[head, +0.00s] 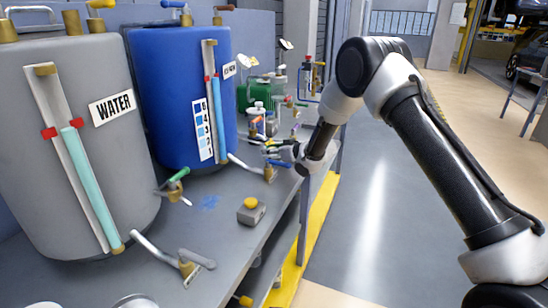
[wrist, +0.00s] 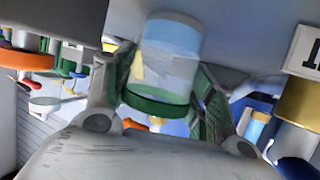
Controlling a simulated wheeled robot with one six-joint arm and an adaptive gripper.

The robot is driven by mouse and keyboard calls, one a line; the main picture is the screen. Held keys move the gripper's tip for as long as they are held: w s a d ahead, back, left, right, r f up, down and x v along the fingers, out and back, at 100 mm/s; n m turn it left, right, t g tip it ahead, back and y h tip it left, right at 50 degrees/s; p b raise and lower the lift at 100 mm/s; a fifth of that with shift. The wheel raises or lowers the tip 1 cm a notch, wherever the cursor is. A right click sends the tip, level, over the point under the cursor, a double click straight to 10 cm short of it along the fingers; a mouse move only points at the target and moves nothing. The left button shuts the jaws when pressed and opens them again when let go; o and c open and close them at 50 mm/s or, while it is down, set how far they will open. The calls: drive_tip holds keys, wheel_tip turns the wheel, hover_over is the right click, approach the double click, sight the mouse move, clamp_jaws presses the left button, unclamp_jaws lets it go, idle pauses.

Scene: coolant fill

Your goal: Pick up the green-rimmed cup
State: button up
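The green-rimmed cup (wrist: 168,55) is in the wrist view, clear and bluish, with its green rim low in the picture. It lies between the two fingers of my gripper (wrist: 166,80). The finger pads press close along both of its sides, and the gripper looks shut on it. I cannot tell whether the cup's base touches the grey surface behind it. In the head view my gripper (head: 282,152) is over the far part of the bench, partly hidden by my arm. The cup is not clear there.
A grey WATER tank (head: 75,180) and a blue tank (head: 170,110) stand along the bench (head: 215,235). A button box (head: 251,210) is near the bench edge. In the wrist view an orange-rimmed cup (wrist: 25,60) is at the left. Open floor (head: 385,220) lies right of the bench.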

drive_tip(key=shift+c, duration=1.3)
drive_tip(key=shift+r, duration=0.1)
wheel_tip(320, 180, up, 10)
drive_tip(key=shift+f, duration=0.1)
